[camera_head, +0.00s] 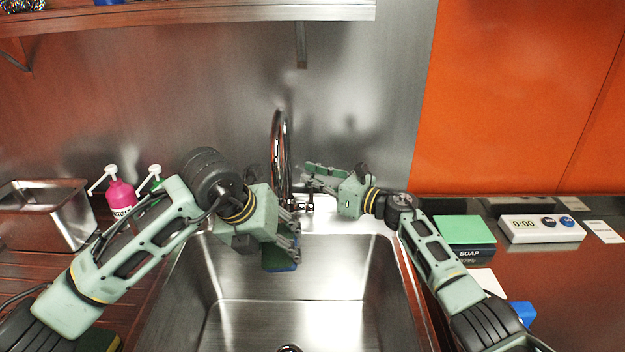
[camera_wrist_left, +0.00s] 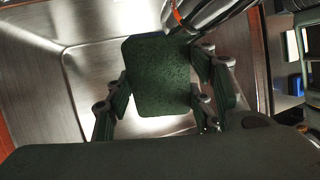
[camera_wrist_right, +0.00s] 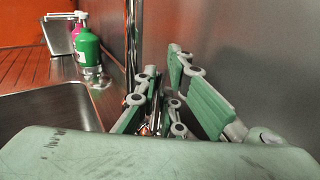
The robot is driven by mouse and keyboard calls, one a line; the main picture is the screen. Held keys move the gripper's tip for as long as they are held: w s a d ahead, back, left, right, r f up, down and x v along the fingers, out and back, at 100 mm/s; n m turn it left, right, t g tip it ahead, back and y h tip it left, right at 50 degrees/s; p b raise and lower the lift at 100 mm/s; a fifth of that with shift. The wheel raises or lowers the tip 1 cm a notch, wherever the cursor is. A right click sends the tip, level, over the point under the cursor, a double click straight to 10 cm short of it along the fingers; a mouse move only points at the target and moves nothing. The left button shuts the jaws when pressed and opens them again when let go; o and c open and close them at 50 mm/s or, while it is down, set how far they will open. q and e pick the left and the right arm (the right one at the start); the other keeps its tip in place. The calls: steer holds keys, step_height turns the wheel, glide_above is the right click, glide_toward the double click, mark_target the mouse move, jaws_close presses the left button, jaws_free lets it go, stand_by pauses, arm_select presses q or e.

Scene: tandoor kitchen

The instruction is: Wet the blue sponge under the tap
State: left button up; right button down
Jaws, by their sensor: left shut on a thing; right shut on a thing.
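The blue sponge (camera_head: 281,262) shows a dark green face with a thin blue edge. My left gripper (camera_head: 290,240) is shut on it and holds it above the sink (camera_head: 270,325), near the tap (camera_head: 279,145). In the left wrist view the sponge (camera_wrist_left: 160,78) sits between the fingers, its green face towards the camera. My right gripper (camera_head: 318,180) is at the tap's base, right of the spout. In the right wrist view its fingers (camera_wrist_right: 172,105) are around a small chrome part, apparently the tap's lever, mostly hidden. I cannot make out running water.
A pink bottle (camera_head: 120,194), a green pump bottle (camera_wrist_right: 87,47) and a metal container (camera_head: 45,215) stand left of the sink. On the right counter are a black soap box (camera_head: 466,255) with a green top, a timer (camera_head: 541,229) and a blue item (camera_head: 523,312). A shelf (camera_head: 200,15) hangs above.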

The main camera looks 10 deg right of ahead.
stand_by(0.4)
steer(key=shift+s+a+n, duration=0.1)
steer(key=shift+s+n, duration=0.5)
steer(key=shift+n, duration=0.1)
steer(key=c, duration=1.8)
jaws_free()
steer(key=shift+c, duration=0.2)
steer(key=f+v, duration=0.1)
steer(key=v, duration=1.1)
